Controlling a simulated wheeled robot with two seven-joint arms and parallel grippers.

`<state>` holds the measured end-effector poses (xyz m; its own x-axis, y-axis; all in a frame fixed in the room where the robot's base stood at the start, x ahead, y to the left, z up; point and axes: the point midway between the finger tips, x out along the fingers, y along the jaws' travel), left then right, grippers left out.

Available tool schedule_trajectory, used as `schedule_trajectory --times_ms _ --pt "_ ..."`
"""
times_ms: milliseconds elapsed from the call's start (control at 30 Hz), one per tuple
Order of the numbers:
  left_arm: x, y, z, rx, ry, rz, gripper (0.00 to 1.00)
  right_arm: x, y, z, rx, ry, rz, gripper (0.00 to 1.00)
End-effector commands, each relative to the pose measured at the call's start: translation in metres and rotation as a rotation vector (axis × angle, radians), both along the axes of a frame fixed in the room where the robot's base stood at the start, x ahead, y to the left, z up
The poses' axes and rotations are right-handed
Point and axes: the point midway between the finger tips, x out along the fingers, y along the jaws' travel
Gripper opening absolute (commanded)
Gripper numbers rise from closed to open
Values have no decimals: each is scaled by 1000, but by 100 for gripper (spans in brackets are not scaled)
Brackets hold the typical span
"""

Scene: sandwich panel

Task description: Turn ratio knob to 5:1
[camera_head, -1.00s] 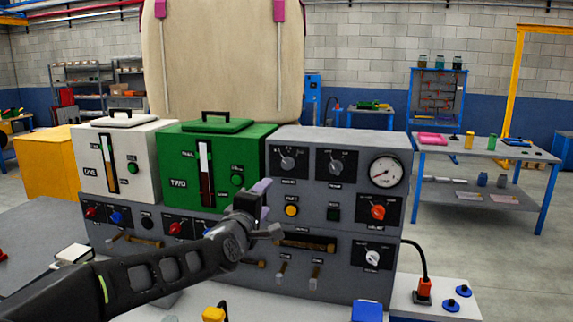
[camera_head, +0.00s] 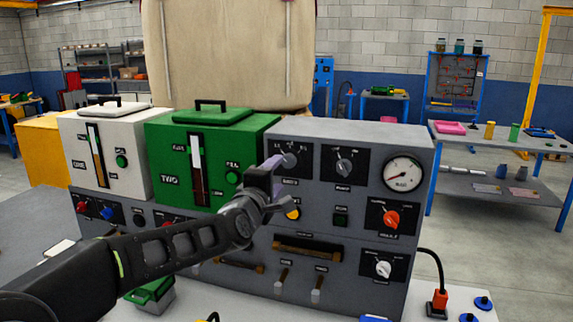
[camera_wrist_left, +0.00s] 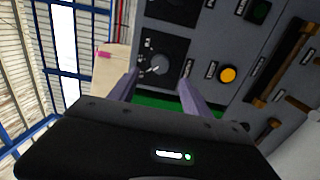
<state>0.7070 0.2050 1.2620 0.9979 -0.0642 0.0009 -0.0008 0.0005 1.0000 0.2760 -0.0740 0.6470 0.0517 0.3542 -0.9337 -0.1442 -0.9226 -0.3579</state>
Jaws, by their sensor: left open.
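The likely ratio knob (camera_head: 290,160) is the grey pointer knob on a black plate at the upper left of the grey panel (camera_head: 330,217); its label is too small to read surely. My left gripper (camera_head: 280,183) is open and empty in front of the panel, its upper finger overlapping the plate's lower left. In the left wrist view the knob (camera_wrist_left: 159,65) appears beyond and between the two open fingertips (camera_wrist_left: 158,79). No contact shows. My right gripper is not in view.
A similar knob (camera_head: 344,166) sits to the right, with a gauge (camera_head: 403,174) beyond it. A yellow button (camera_wrist_left: 228,74) lies below the knob, partly hidden in the head view. The green unit (camera_head: 163,158) adjoins the panel on the left. Handles and levers project lower down.

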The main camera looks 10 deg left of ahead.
Motion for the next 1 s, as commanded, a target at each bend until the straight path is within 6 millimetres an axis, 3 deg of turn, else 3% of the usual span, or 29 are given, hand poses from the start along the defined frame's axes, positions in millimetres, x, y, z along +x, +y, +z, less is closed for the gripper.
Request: schedule_trajectory --times_ms 167,600,1000 --pt "11 -1 1 0 2 0 57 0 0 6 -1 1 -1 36" --pt "72 -5 2 0 2 0 57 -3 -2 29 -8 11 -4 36" --pt "78 -5 0 1 1 0 54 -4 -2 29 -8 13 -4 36"
